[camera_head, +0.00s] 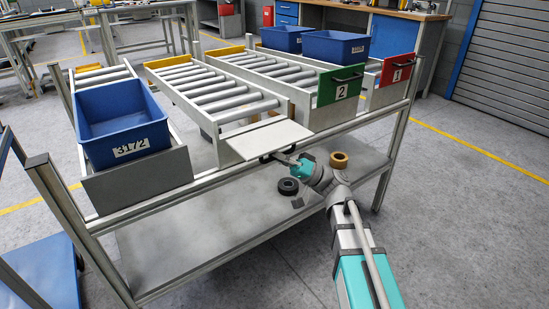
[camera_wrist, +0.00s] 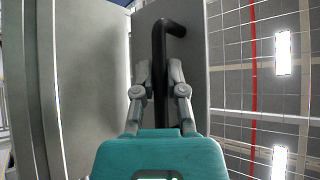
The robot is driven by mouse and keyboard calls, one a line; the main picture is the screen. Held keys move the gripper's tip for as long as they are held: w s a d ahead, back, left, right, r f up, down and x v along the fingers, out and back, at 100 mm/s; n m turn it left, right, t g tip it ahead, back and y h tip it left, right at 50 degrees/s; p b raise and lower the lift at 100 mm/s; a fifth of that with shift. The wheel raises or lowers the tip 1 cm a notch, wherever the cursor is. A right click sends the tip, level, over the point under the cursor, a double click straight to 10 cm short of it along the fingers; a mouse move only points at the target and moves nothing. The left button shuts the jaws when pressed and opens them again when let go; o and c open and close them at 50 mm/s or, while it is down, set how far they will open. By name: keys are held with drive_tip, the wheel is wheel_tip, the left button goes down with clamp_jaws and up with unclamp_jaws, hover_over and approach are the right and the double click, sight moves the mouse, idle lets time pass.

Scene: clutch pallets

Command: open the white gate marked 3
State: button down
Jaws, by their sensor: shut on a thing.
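The white gate (camera_head: 268,139) is at the front end of the second roller lane from the left. It is folded outward and lies nearly flat, and its number is not visible. In the wrist view, its light panel (camera_wrist: 195,75) carries a black bar handle (camera_wrist: 160,42). My gripper (camera_head: 277,159) is at the gate's front edge, partly hidden below it. In the wrist view, the fingers of my gripper (camera_wrist: 160,68) are closed around the handle.
The green gate marked 2 (camera_head: 340,85) and the red gate marked 1 (camera_head: 397,68) stand upright to the right. A blue bin marked 3172 (camera_head: 122,118) sits in the left lane. Blue bins (camera_head: 335,46) stand behind gate 2. A rack post (camera_head: 395,150) is right of my arm.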

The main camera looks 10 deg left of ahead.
drive_tip(key=shift+a+f, duration=0.1)
drive_tip(key=shift+f, duration=0.1)
idle(0.3)
drive_tip(key=c, duration=0.7)
unclamp_jaws()
drive_tip(key=shift+w+f, duration=0.1)
drive_tip(key=shift+w+d+f+b, duration=1.05)
drive_tip(key=shift+d+f+b, duration=0.5)
drive_tip(key=shift+f+b, duration=0.3)
drive_tip(key=shift+w+d+f+b, duration=1.1)
drive_tip(key=shift+d+f+b, duration=0.4)
drive_tip(key=shift+f+b, duration=0.35)
drive_tip(key=shift+w+d+f+b, duration=1.05)
drive_tip(key=shift+d+f+b, duration=0.5)
drive_tip(key=shift+f+b, duration=0.3)
drive_tip(key=shift+r, duration=0.1)
